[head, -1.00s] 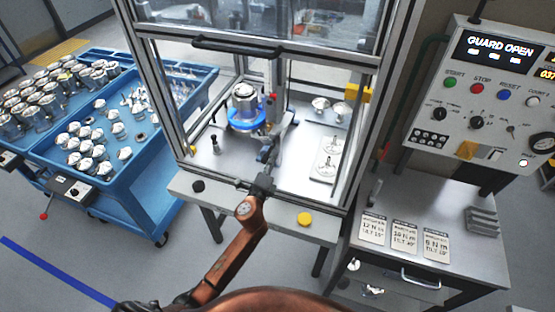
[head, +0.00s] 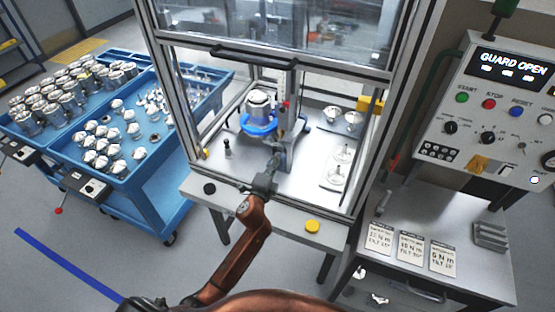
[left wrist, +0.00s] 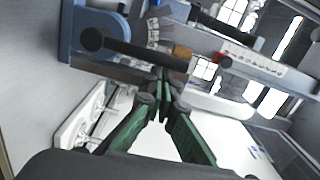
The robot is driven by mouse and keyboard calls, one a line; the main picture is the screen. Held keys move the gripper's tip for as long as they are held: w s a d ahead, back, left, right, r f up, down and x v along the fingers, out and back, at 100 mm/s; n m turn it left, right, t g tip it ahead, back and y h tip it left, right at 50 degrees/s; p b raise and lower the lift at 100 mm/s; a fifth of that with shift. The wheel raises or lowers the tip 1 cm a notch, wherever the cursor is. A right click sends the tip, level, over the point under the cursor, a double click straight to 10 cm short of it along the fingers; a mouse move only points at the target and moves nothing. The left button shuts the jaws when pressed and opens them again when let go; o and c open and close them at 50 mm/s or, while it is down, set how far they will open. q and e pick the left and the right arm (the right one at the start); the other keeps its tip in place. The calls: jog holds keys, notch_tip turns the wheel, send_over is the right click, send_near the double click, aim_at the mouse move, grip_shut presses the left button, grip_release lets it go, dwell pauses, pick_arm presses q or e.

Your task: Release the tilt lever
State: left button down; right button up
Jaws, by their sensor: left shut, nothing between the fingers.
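My left gripper (head: 274,158) reaches through the open front of the guarded station, at the foot of the tilt fixture. In the left wrist view its green fingers (left wrist: 166,92) are closed together with nothing between them. A black bar with a round knob (left wrist: 130,50), which looks like the tilt lever, crosses just beyond the fingertips; I cannot tell whether they touch it. A plate with marks (left wrist: 153,32) shows behind it. In the head view the fixture's blue ring (head: 256,127) holds a metal housing (head: 259,104); the lever is not clear there. My right gripper is out of view.
The guard door handle (head: 253,58) is above the opening. A black button (head: 209,188) and a yellow button (head: 312,226) sit on the front ledge. A white plate with parts (head: 339,166) lies at right. The control panel (head: 505,120) reads GUARD OPEN.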

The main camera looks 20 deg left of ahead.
pick_arm(q)
jog(key=shift+a, duration=0.1)
jog(key=s+d, duration=0.4)
jog(key=s, duration=0.7)
jog(key=shift+b, duration=0.45)
jog(key=shift+d, duration=0.1)
